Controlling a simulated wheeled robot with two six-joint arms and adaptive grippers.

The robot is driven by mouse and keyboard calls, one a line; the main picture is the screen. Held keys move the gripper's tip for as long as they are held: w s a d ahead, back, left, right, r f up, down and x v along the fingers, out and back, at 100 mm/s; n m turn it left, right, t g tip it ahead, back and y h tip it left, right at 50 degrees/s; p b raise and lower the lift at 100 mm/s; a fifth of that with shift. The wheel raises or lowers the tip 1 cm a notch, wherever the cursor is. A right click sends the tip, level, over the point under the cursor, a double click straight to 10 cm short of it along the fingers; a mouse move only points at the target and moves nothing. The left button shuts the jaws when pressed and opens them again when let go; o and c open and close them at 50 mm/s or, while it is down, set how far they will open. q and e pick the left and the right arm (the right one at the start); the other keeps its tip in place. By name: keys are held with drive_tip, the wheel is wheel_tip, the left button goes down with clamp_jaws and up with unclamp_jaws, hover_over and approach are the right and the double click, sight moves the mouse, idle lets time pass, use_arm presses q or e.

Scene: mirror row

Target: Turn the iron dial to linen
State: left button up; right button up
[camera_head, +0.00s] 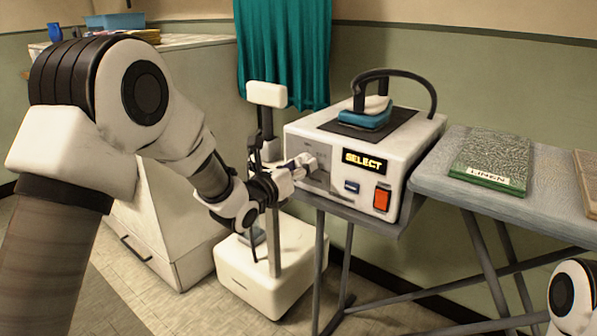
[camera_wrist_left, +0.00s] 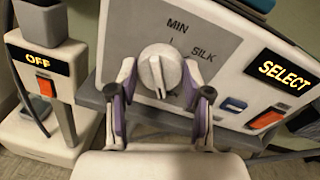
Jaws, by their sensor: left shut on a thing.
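The iron station (camera_head: 418,140) is a white box with a lit SELECT display, a small blue button and an orange switch. A blue and white iron (camera_head: 370,112) rests on its top. The white dial (camera_wrist_left: 159,70) sits on a grey plate; MIN and SILK show above and right of it, and no linen mark is visible. Its ridge runs nearly upright in the left wrist view; I cannot tell which mark it points to. My left gripper (camera_head: 300,167) is shut on the dial, one finger on each side (camera_wrist_left: 160,78). My right gripper is out of view.
A grey ironing board (camera_head: 545,190) carries a green-edged folded cloth (camera_head: 490,160) labelled LINEN. A white appliance with a post (camera_head: 265,270) stands below my left gripper; its display (camera_wrist_left: 37,60) reads OFF. A white cabinet (camera_head: 165,215) stands left, a teal curtain (camera_head: 283,50) behind.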

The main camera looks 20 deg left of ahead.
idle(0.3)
use_arm(q)
drive_tip(key=o, duration=1.2)
drive_tip(key=v, duration=1.2)
drive_tip(key=shift+f, duration=0.1)
